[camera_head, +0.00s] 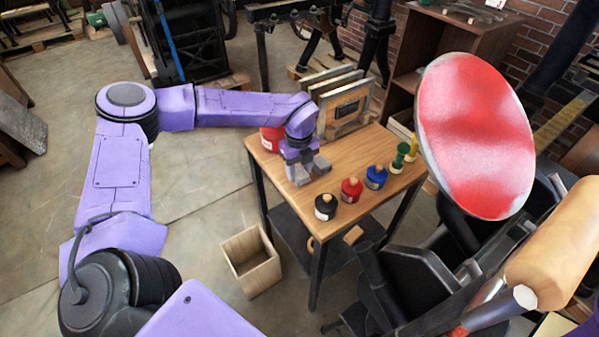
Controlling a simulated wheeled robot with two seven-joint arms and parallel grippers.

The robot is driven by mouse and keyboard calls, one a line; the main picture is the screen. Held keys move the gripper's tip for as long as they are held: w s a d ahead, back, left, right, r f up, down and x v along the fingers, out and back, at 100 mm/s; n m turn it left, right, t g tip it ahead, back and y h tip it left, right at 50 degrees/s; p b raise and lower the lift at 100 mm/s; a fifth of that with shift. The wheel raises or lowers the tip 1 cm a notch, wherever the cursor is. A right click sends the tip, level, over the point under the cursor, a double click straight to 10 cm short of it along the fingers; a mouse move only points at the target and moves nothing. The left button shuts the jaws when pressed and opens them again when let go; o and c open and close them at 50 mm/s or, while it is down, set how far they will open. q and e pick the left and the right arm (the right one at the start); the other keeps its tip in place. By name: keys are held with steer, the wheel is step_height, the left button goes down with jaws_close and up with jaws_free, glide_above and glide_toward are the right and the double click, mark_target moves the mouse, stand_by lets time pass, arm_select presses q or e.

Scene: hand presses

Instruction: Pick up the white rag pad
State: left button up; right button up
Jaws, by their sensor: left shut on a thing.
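My left gripper (308,170) reaches in from the left, points down and sits low over the wooden table's left part. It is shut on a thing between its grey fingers. That thing is almost wholly hidden by the fingers and too small to make out; from its place I take it for the white rag pad. No other white pad shows on the table. My right gripper is out of view.
The small wooden table (330,224) holds black (325,206), red (351,189) and blue (375,177) ink jars, green items (402,154), a red can (272,140) and a plate rack (343,108). The press with its red-inked disc (475,135) stands right. A wooden bin (251,262) stands on the floor.

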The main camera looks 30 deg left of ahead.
arm_select(q)
steer(key=s+d+r+b, duration=0.4)
steer(key=s+d+r, duration=0.4)
steer(key=d+r, duration=0.3)
steer(key=shift+s+d+r+b, duration=0.2)
steer(key=shift+r+b, duration=0.15)
steer(key=shift+r, duration=0.15)
